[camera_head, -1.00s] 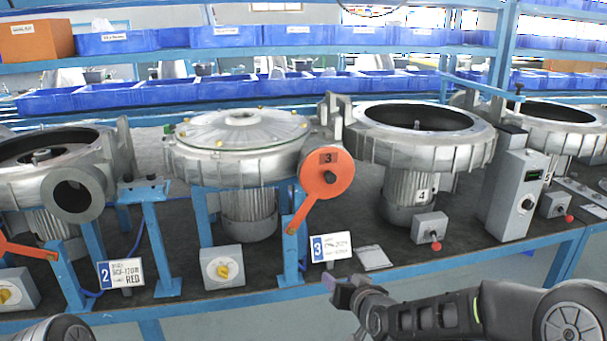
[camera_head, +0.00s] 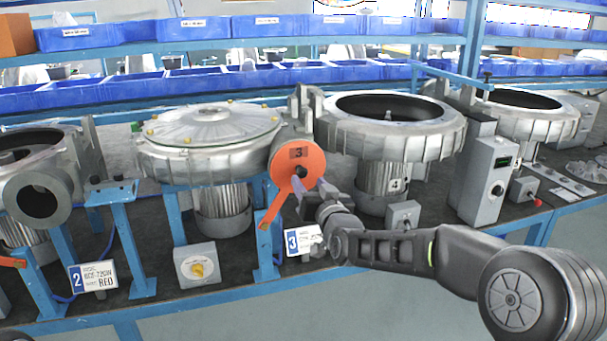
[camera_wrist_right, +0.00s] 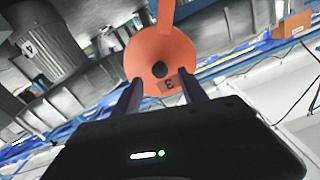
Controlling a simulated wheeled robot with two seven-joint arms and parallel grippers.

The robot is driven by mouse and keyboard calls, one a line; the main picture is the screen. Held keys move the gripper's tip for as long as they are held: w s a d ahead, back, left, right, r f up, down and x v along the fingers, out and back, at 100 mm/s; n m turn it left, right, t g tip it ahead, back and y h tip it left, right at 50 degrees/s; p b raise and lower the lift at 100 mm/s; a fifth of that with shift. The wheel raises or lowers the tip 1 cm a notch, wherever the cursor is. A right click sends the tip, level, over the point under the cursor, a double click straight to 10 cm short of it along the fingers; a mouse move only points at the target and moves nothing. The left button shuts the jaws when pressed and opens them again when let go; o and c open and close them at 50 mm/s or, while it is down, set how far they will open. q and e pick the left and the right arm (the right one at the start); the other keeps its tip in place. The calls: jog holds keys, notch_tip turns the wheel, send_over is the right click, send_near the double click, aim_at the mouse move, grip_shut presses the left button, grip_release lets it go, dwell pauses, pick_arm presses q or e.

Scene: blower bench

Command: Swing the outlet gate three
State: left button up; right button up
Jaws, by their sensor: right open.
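The orange outlet gate three (camera_head: 297,160) is a round disc marked 3 with a dark centre knob and a handle slanting down to the left. It sits at the outlet of the blower with the clear cover (camera_head: 212,130). My right gripper (camera_head: 298,187) is open, its fingertips close in front of the lower part of the disc. In the right wrist view the gate (camera_wrist_right: 160,57) shows between and beyond the two open fingers (camera_wrist_right: 160,92), its handle pointing up. I cannot tell whether the fingers touch it.
The number 3 card (camera_head: 303,240) stands below the gate, beside a blue post (camera_head: 265,245). A switch box (camera_head: 197,264) is at the bench front. Blower 4 (camera_head: 395,135) and a grey control box (camera_head: 487,180) stand to the right.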

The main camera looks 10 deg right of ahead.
aim_at(303, 175)
jog(key=w+p, duration=0.1)
jog(key=w, duration=0.4)
jog(key=shift+a, duration=0.15)
grip_shut()
dwell(0.4)
dwell(0.9)
